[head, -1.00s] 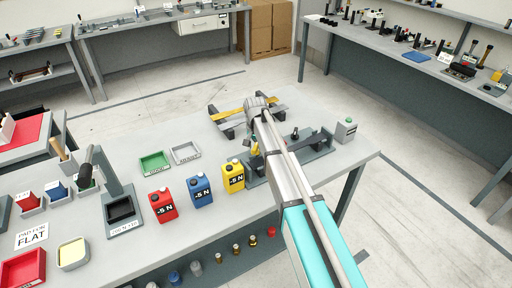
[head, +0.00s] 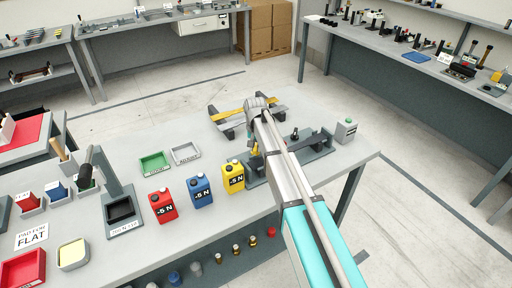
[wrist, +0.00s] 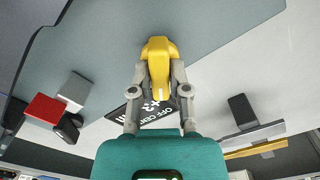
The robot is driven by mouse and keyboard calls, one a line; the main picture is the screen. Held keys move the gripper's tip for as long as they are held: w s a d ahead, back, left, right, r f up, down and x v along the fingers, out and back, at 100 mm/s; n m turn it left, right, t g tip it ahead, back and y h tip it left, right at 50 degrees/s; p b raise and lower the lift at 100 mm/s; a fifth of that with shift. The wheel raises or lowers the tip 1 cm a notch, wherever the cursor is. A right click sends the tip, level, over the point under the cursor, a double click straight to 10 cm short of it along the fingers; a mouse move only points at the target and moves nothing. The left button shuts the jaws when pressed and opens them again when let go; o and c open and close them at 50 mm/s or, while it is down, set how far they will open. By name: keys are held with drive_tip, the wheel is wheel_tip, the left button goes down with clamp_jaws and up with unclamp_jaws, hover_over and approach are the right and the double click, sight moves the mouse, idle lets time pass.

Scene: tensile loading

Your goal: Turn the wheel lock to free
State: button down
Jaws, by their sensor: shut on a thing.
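My gripper (wrist: 158,88) is shut on a yellow rounded piece (wrist: 157,50), which fills the space between its two grey fingers in the wrist view. I take this yellow piece to be the wheel lock, but its markings and its setting do not show. In the head view my arm hides most of the gripper and the fixture around it. A grey fixture (head: 316,150) with a dark upright part stands on the bench beside my arm. A black label with white lettering lies below the fingers in the wrist view, partly covered.
Yellow (head: 233,177), blue (head: 200,191) and red (head: 163,205) weight canisters stand left of my arm. A green tray (head: 155,163) and a grey tray (head: 186,152) lie behind them. A small box with a green button (head: 346,130) is near the bench's right edge.

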drive_tip(key=n, duration=0.7)
idle(0.5)
drive_tip(key=c, duration=0.6)
unclamp_jaws()
